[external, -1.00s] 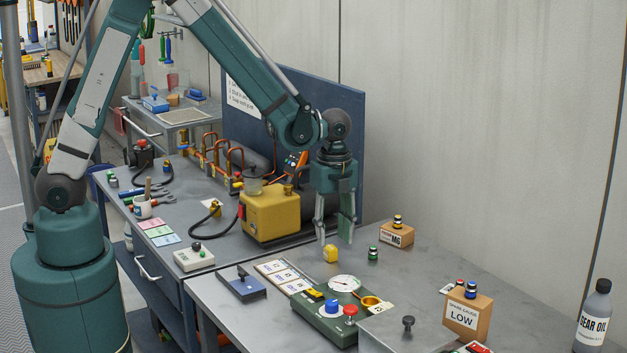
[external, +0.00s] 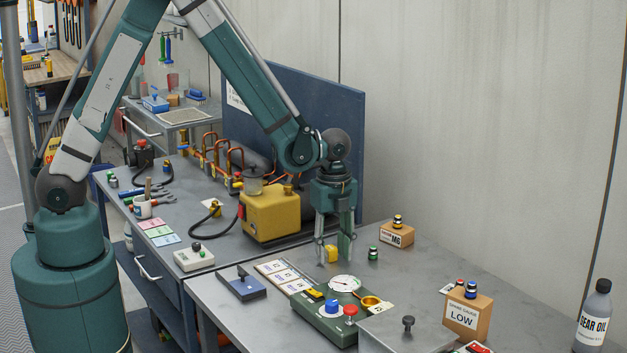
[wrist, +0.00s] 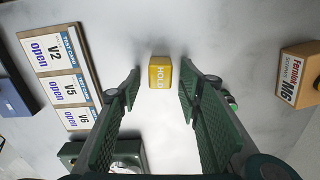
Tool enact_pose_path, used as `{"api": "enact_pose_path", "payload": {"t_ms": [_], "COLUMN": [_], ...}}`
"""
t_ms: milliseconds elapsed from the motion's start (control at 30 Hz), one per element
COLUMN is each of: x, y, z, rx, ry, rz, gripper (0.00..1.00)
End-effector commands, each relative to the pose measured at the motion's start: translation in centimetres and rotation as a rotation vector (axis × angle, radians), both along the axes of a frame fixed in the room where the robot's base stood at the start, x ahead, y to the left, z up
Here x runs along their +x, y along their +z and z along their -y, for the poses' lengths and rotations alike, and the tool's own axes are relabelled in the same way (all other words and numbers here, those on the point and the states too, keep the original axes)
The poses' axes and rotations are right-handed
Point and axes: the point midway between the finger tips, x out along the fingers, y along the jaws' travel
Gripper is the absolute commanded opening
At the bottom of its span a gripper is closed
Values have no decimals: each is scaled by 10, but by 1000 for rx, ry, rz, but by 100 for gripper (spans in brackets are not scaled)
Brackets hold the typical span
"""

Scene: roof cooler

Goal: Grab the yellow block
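The small yellow block (external: 332,253) stands on the grey table in the external view, partly hidden by my gripper's fingers. In the wrist view the yellow block (wrist: 160,73) has the word HOLD on its face and sits between the lines of my fingers, near their tips. My gripper (external: 334,255) points straight down over the block, with its fingertips low at about block height. In the wrist view my gripper (wrist: 160,75) is open, with a gap on both sides of the block.
A small green-banded bottle (external: 373,254) stands just right of the block. A cardboard M6 box (external: 397,235) is farther right. White valve cards (external: 285,274) and a green gauge unit (external: 322,315) lie in front. The yellow pump (external: 270,217) is behind left.

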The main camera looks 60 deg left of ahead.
Motion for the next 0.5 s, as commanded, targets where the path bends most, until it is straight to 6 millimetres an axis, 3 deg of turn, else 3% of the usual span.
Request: {"api": "enact_pose_path", "payload": {"t_ms": [300,500], "x": [0,0], "y": [0,0], "z": [0,0], "rx": [0,0], "ry": [0,0], "rz": [0,0], "gripper": [35,10]}}
